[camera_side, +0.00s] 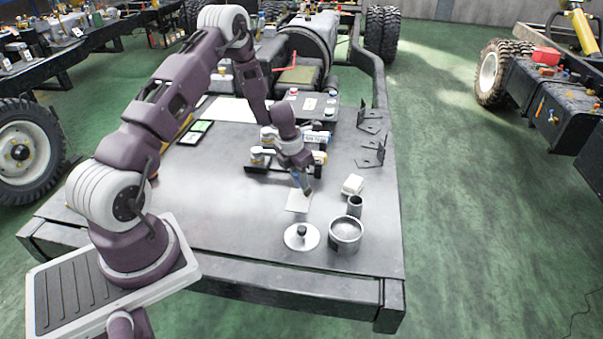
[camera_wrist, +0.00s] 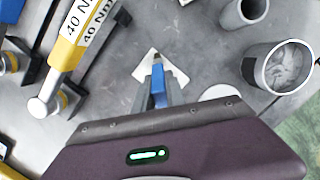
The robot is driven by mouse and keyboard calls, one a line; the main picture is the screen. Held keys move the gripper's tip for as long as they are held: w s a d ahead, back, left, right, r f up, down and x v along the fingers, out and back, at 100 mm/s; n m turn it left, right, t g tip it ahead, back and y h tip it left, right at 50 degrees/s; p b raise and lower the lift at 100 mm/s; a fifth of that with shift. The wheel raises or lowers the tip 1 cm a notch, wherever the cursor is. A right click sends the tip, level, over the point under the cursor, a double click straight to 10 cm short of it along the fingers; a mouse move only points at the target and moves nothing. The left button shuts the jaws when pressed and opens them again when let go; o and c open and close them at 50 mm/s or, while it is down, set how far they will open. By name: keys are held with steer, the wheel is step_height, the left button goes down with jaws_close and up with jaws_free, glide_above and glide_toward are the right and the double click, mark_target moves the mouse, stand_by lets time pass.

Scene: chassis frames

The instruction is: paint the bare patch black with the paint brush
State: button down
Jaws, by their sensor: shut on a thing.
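The bare patch (camera_side: 294,205) is a pale, whitish square on the grey plate, and it also shows in the wrist view (camera_wrist: 177,73). My gripper (camera_side: 300,172) is above its far edge in the side view. In the wrist view my gripper (camera_wrist: 156,98) is shut on a blue paint brush (camera_wrist: 157,76), whose tip points over the patch. The brush (camera_side: 305,186) is tilted in the side view. I cannot tell whether the tip touches the patch. I see no clear black on the patch. The brush and gripper hide part of it.
An open metal can (camera_side: 345,247) stands right of the patch, with a smaller cup (camera_side: 354,208) behind it. A pale disc with a dark knob (camera_side: 291,241) lies in front. A white block (camera_side: 352,184) and metal brackets (camera_side: 370,155) are rightward. Yellow-banded "40 Nm" tools (camera_wrist: 82,28) lie left.

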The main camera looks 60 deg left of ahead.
steer(key=shift+s+d, duration=1.1)
steer(key=shift+w+d, duration=0.4)
steer(key=shift+w, duration=0.15)
steer(key=shift+w+a+f, duration=0.15)
steer(key=shift+w+a, duration=3.3)
steer(key=shift+a, duration=0.1)
steer(key=shift+w, duration=0.25)
steer(key=shift+w+d, duration=0.3)
steer(key=shift+d, duration=0.1)
steer(key=shift+s+d, duration=3.65)
steer(key=shift+s, duration=0.1)
steer(key=w+v, duration=0.1)
steer(key=v, duration=0.7)
steer(key=shift+w+r, duration=0.3)
steer(key=shift+w, duration=0.2)
steer(key=shift+a, duration=0.1)
